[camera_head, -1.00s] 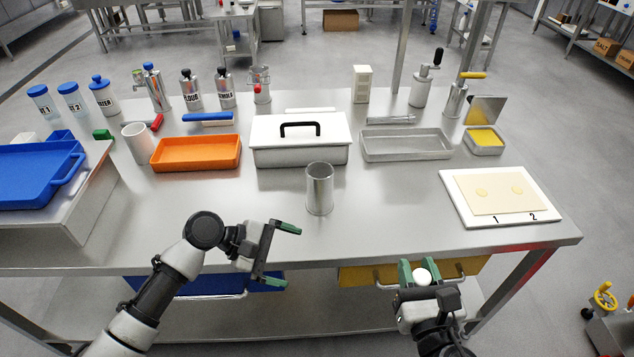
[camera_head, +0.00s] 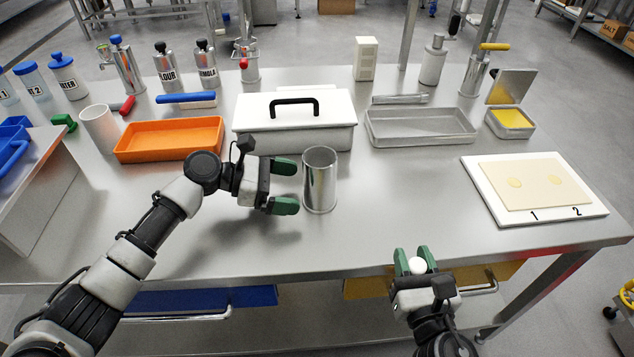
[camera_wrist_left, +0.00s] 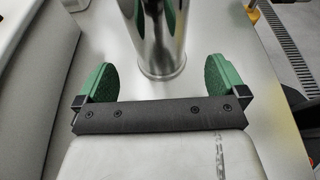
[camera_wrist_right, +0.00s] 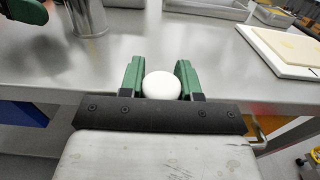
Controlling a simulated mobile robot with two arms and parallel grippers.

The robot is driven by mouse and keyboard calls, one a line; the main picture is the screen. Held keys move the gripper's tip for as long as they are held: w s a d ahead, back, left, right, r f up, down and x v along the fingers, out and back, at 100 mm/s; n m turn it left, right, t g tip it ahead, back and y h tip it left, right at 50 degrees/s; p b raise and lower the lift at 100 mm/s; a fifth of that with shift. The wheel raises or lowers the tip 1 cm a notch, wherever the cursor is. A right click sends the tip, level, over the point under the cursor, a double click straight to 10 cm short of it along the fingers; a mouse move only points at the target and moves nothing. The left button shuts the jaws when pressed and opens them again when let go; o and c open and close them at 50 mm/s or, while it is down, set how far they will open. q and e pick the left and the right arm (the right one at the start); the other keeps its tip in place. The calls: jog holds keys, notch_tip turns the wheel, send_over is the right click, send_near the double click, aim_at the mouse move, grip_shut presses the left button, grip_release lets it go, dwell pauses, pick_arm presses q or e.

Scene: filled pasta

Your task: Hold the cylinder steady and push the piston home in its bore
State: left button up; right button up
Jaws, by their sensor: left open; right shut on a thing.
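The shiny metal cylinder (camera_head: 320,183) stands upright on the steel table, its open top facing up. My left gripper (camera_head: 290,187) is open just to its left, the fingers pointing at it. In the left wrist view the cylinder (camera_wrist_left: 157,45) stands ahead, between the lines of the two fingers, and no grip on it shows. My right gripper (camera_head: 415,260) is shut on a white rounded thing (camera_wrist_right: 161,85), which may be the piston's knob. It is near the table's front edge, right of and nearer than the cylinder. Whatever is below the white top is hidden.
A white lidded box (camera_head: 295,140) stands close behind the cylinder. An orange tray (camera_head: 170,155) lies behind left, and a metal tray (camera_head: 420,140) behind right. A white board with a pasta sheet (camera_head: 490,205) lies at the right. The tabletop between the cylinder and front edge is clear.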

aim_at(305, 188)
pick_arm(q)
jog(key=x, duration=0.3)
jog(key=shift+d, duration=0.35)
jog(key=shift+p+x, duration=0.35)
jog(key=shift+x, duration=0.65)
jog(key=shift+f, duration=0.1)
jog(key=c, duration=0.9)
jog(key=shift+a, duration=0.1)
jog(key=shift+c, duration=0.2)
